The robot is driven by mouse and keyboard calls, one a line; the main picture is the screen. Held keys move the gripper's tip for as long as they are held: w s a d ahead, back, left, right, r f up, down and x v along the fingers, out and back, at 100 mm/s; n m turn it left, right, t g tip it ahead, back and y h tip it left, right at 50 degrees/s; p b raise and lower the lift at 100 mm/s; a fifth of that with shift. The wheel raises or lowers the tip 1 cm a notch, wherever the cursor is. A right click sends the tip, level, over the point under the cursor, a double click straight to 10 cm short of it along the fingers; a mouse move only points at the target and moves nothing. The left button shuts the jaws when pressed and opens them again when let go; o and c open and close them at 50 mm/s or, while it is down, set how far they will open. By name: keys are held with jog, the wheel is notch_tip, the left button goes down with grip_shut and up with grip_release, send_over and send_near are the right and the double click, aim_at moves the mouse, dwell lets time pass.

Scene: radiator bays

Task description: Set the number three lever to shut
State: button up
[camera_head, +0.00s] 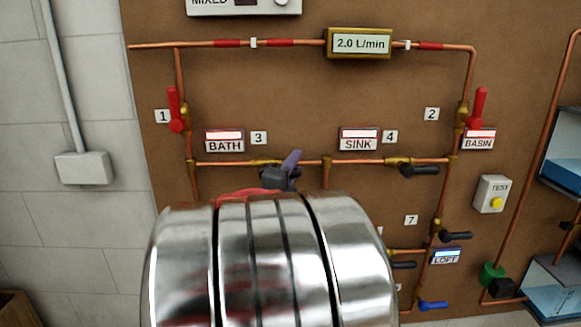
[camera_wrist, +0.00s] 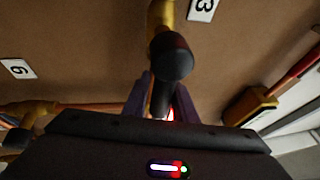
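The number 3 label (camera_head: 258,137) sits above a brass valve (camera_head: 264,163) on the horizontal copper pipe, right of the BATH plate. The number three lever has a black handle (camera_wrist: 173,58), seen close up in the wrist view under its brass body (camera_wrist: 160,14). My gripper (camera_wrist: 160,103) has purple fingers, one on each side of the handle. Whether they press on it I cannot tell. In the head view my gripper (camera_head: 290,160) is at the valve, and my arm hides its lower part. The lever's exact angle to the pipe is unclear.
The SINK lever (camera_head: 420,170) by label 4 lies to the right. Red levers 1 (camera_head: 174,110) and 2 (camera_head: 478,108) point up. The flow display (camera_head: 359,43) reads 2.0 L/min. Black levers and a blue lever (camera_head: 432,305) sit lower right. My arm covers the lower centre.

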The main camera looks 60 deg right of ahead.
grip_shut()
